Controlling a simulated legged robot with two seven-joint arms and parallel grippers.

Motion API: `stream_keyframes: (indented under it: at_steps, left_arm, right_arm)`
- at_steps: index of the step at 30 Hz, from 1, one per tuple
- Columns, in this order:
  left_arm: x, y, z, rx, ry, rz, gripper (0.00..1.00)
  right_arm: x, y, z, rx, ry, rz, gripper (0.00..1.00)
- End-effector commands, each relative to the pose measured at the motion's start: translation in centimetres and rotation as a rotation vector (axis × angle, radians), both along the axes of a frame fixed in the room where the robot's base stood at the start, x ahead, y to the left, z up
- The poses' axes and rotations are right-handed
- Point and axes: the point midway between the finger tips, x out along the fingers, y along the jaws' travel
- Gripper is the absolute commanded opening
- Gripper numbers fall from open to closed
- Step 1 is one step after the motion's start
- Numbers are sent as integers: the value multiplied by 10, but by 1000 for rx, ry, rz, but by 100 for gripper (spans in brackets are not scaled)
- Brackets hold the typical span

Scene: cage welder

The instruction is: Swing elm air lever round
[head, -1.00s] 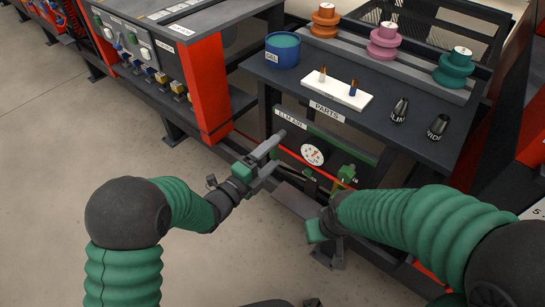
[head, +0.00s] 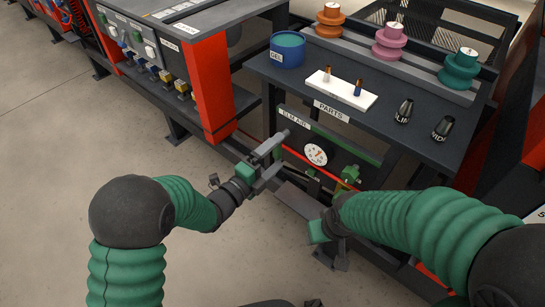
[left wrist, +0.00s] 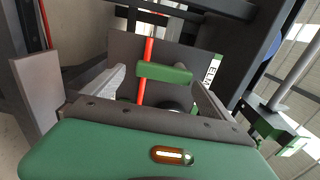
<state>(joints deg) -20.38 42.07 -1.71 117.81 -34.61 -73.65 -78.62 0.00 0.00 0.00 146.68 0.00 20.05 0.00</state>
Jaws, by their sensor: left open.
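The elm air panel (head: 292,119) hangs under the parts bench, with a white gauge (head: 316,154) on it. In the left wrist view a green lever handle (left wrist: 165,73) lies across a red pipe. My left gripper (head: 280,152) is at the panel's left end, and its fingers hide the lever in the head view. In the left wrist view the open fingers (left wrist: 155,95) stand on either side of the handle, with gaps showing. My right gripper (head: 318,232) is low in front of the bench, its fingers not clearly visible.
The parts bench above carries a blue gel tub (head: 287,50), a white block (head: 341,89) with two tips, two dark nozzles and coloured spools. A green fitting (head: 350,174) sits right of the gauge. A red-sided cabinet (head: 205,85) stands left. The floor in front is open.

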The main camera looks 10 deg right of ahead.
Motion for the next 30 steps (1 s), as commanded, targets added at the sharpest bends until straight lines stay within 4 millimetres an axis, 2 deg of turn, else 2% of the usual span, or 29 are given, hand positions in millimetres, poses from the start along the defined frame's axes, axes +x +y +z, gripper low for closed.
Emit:
stream_keyframes:
  at_steps: [5, 15, 21, 30]
  left_arm:
    - [-10, 15, 3, 2, 1, 3, 96]
    - [-69, 91, 3, 2, 7, 5, 96]
    - [-95, 124, 0, 3, 5, 3, 96]
    - [-104, 133, -1, 2, 1, 0, 96]
  right_arm:
    - [0, 0, 9, 0, 0, 0, 53]
    - [0, 0, 38, 0, 0, 0, 53]
    - [0, 0, 44, 0, 0, 0, 53]
    - [0, 0, 45, 0, 0, 0, 53]
